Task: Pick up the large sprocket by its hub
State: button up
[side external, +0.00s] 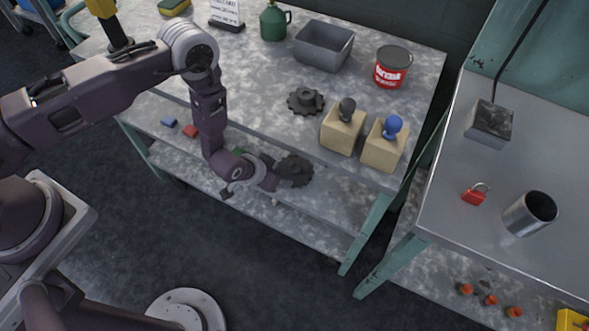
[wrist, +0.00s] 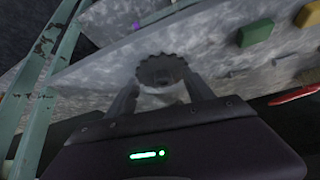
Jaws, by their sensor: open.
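A dark toothed sprocket (side external: 294,170) is at the table's lower level, just below the front edge of the top in the side view. My gripper (side external: 270,181) is close to its left side, reaching in from the front. In the wrist view the sprocket (wrist: 162,70) lies ahead, centred between the spread fingers of my open gripper (wrist: 160,88). Nothing is held. I cannot tell whether a finger touches its rim; its hub is hard to make out. Another dark sprocket (side external: 306,101), with a raised hub, lies on the tabletop and looks slightly smaller.
Two tan blocks with knobs (side external: 343,130) stand near the tabletop's front right. A grey bin (side external: 324,46) and red can (side external: 393,67) are behind. Small blue (side external: 168,122) and red (side external: 190,131) blocks lie left of my arm. A green block (wrist: 255,33) shows right.

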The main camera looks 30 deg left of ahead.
aim_at(295, 166)
jog(key=w, duration=0.4)
jog(key=shift+w+d, duration=0.1)
jog(key=shift+d, duration=0.3)
jog(key=x, duration=0.5)
jog(key=shift+w, duration=0.15)
grip_shut()
